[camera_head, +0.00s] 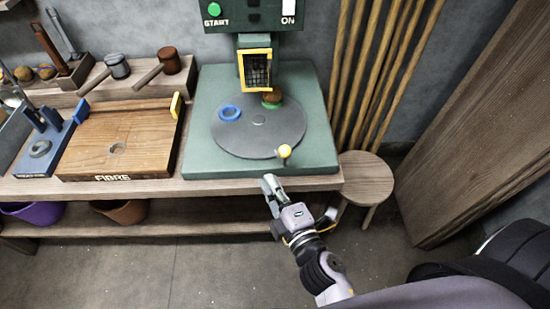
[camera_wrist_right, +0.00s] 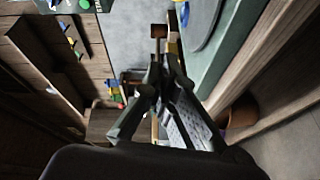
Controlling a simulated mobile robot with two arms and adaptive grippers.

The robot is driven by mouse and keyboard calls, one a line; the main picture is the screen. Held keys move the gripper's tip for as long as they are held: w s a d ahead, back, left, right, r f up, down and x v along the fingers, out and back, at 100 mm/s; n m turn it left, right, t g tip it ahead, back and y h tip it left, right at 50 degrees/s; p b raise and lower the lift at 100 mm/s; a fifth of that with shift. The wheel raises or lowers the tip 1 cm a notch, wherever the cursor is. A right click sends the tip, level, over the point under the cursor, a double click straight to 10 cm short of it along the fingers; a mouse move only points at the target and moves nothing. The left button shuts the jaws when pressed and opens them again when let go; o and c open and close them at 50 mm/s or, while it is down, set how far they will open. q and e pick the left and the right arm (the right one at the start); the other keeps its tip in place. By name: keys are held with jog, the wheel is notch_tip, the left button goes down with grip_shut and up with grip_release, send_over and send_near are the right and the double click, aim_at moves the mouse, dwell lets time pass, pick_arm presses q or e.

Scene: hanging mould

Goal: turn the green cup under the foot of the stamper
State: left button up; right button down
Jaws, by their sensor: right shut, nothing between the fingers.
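The stamper is a green machine with a grey round turntable (camera_head: 243,138) on its base. The green cup (camera_head: 272,104), with a brown filling, sits at the turntable's back right, close to the yellow-framed foot (camera_head: 255,70) and a little right of it. A blue ring-like cup (camera_head: 230,113) sits at the turntable's back left. A yellow ball knob (camera_head: 285,151) stands at the turntable's front right edge. My right gripper (camera_head: 268,183) is shut and empty, in front of the base's front edge, apart from the knob. Its fingers meet in the wrist view (camera_wrist_right: 160,64). My left gripper is out of view.
A wooden board marked FIBRE (camera_head: 110,145) and a blue stand (camera_head: 42,148) are left of the stamper. Two mallets (camera_head: 116,67) lie behind the board. A round stool (camera_head: 365,178) and leaning poles are on the right. The floor in front is clear.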

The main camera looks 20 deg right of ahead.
jog(key=w+d+f+p, duration=0.1)
jog(key=w+d, duration=0.2)
jog(key=w, duration=0.3)
jog(key=shift+w+p, duration=0.2)
jog(key=shift+p, duration=0.15)
jog(key=shift+d, duration=0.25)
jog(key=shift+s+d+n+y+p, duration=0.1)
jog(key=shift+d+n+y+p, duration=0.25)
jog(key=shift+d+y, duration=0.2)
jog(key=shift+d, duration=0.1)
jog(key=shift+w+d+n+g+y, duration=0.4)
jog(key=shift+d+n+y, duration=0.45)
jog(key=shift+d, duration=1)
jog(key=shift+w+d+n+g+y, duration=0.45)
jog(key=shift+d+y, duration=0.6)
jog(key=shift+d, duration=0.75)
jog(key=shift+w+d+n+g+y, duration=0.35)
jog(key=shift+d+n+y, duration=0.5)
jog(key=shift+d, duration=1)
